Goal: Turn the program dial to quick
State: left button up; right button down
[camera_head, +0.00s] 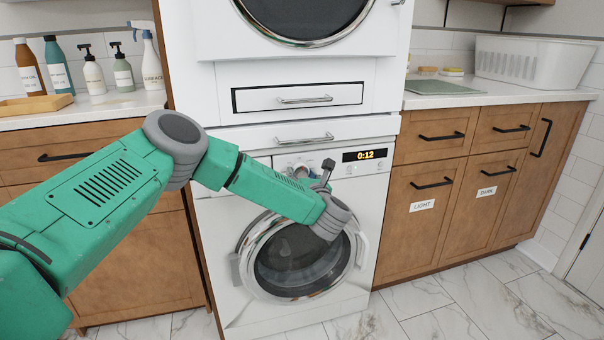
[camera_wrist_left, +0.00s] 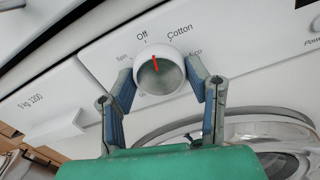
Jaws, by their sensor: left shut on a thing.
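The program dial (camera_wrist_left: 160,75) is a round white knob with a red pointer on the front panel of the lower washing machine (camera_head: 230,235). In the left wrist view the pointer is near the top, close to the Off mark. Off, Cotton and Eco labels show around it, plus a small blurred word at left; I cannot see a Quick label. My left gripper (camera_wrist_left: 162,82) is shut on the dial, one finger on each side. In the head view my green arm and its wrist partly cover the panel around the dial. My right gripper is not in view.
The panel's display (camera_head: 365,155) reads 0:12. A drawer handle (camera_head: 304,139) lies just above the panel, and the round glass door (camera_head: 300,262) is below. Bottles (camera_head: 92,72) stand on the left counter; a white basket (camera_head: 530,62) is on the right one.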

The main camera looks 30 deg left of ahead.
pick_arm(q)
jog(key=m+p, duration=0.2)
jog(key=m, duration=0.3)
jog(key=shift+d+r+m+p, duration=0.1)
jog(key=shift+m+p, duration=0.2)
jog(key=shift+p, duration=0.1)
jog(key=m+p, duration=0.2)
jog(key=m, duration=0.3)
jog(key=shift+m+p, duration=0.3)
jog(key=shift+p, duration=0.05)
jog(key=m+p, duration=0.2)
jog(key=m, duration=0.2)
jog(key=shift+d, duration=0.1)
jog(key=m+p, duration=0.1)
jog(key=m, duration=0.5)
jog(key=shift+p, duration=0.35)
jog(key=m, duration=0.2)
jog(key=m+p, duration=0.1)
jog(key=m, duration=0.1)
jog(key=shift+f, duration=0.3)
jog(key=m, duration=0.5)
jog(key=shift+m+p, duration=0.3)
jog(key=shift+m, duration=0.1)
jog(key=m, duration=0.5)
jog(key=shift+m, duration=0.3)
jog(key=m, duration=0.5)
jog(key=shift+s+f+m, duration=0.1)
jog(key=shift+m, duration=0.3)
